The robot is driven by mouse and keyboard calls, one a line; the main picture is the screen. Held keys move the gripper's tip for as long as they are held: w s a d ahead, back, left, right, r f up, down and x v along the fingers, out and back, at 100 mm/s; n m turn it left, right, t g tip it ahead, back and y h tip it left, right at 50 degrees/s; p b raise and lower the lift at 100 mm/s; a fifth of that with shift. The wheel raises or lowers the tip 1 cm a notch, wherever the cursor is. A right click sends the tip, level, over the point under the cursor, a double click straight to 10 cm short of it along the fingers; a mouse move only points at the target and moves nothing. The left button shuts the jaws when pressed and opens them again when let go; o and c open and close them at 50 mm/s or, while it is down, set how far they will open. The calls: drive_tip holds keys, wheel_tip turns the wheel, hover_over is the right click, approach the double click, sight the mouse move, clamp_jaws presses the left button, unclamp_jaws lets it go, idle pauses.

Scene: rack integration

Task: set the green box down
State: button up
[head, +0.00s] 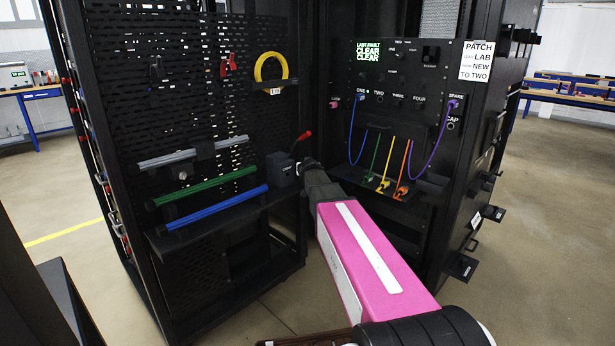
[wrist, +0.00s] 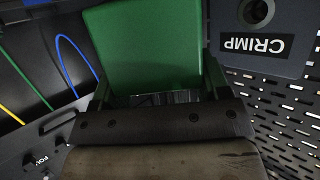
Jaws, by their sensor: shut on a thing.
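The green box (wrist: 145,48) fills the upper middle of the wrist view, right in front of my gripper (wrist: 158,98). My gripper is shut on it. In the head view my gripper (head: 308,166) is at the inner corner of the rack, at the end of my pink arm. The green box cannot be made out there. What lies beneath the box is hidden, so I cannot tell whether it touches a surface.
A dark box with a red lever (head: 282,170) stands close left of my gripper; its CRIMP label (wrist: 255,45) shows upside down in the wrist view. Green (head: 205,190) and blue (head: 215,207) bars lie left. A patch panel (head: 405,75) with hanging cables is right.

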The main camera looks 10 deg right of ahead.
drive_tip(key=shift+w+a+f, duration=0.1)
drive_tip(key=shift+w+f, duration=0.05)
drive_tip(key=shift+f, duration=1.4)
drive_tip(key=shift+f, duration=0.1)
drive_tip(key=o, duration=1.1)
drive_tip(key=shift+o, duration=0.2)
